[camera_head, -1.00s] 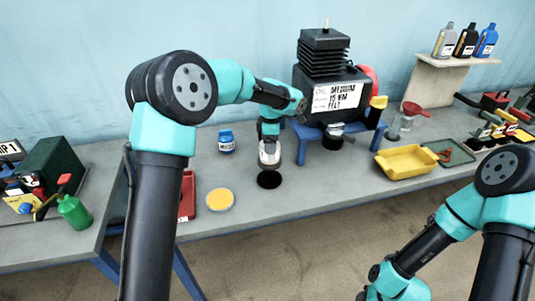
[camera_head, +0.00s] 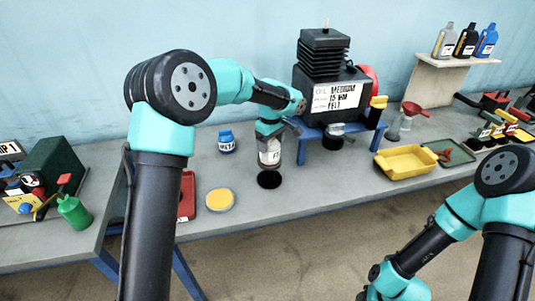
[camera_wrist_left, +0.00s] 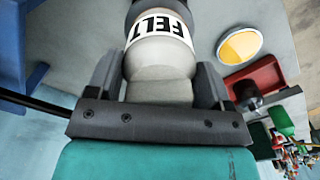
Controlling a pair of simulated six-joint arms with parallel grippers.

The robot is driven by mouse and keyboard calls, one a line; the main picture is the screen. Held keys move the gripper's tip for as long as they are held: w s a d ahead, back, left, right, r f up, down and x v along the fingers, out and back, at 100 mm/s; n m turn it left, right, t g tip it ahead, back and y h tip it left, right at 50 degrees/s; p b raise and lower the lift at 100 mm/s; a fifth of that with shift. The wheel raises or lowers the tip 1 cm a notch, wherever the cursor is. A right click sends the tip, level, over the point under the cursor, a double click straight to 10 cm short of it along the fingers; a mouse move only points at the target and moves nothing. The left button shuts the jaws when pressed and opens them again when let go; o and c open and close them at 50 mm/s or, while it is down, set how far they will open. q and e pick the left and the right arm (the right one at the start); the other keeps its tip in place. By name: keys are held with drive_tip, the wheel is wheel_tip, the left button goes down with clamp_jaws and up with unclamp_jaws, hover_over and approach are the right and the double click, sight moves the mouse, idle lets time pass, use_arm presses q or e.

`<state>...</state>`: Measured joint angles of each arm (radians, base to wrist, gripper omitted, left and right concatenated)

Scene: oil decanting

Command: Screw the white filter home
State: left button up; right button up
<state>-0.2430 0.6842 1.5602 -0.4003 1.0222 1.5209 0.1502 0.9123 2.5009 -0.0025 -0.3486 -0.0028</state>
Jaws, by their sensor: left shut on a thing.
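The white filter (camera_head: 269,151) carries a black-on-white label; in the left wrist view the label reads FELT upside down on the filter (camera_wrist_left: 158,60). My left gripper (camera_head: 272,133) is shut on the filter from above. In the left wrist view its two fingers (camera_wrist_left: 160,85) flank the filter's pale narrower end.
The black machine (camera_head: 326,85) stands on a blue stand (camera_head: 372,140), right of the left gripper. A blue jar (camera_head: 226,142), yellow dish (camera_head: 220,199) and red tray (camera_head: 187,195) lie left. A yellow tray (camera_head: 404,162) lies right. The bench front is mostly clear.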

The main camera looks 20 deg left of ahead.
use_arm(q)
drive_tip(key=shift+m, duration=0.3)
drive_tip(key=o, duration=1.1)
drive_tip(key=shift+r, duration=0.1)
drive_tip(key=shift+r, duration=3.4)
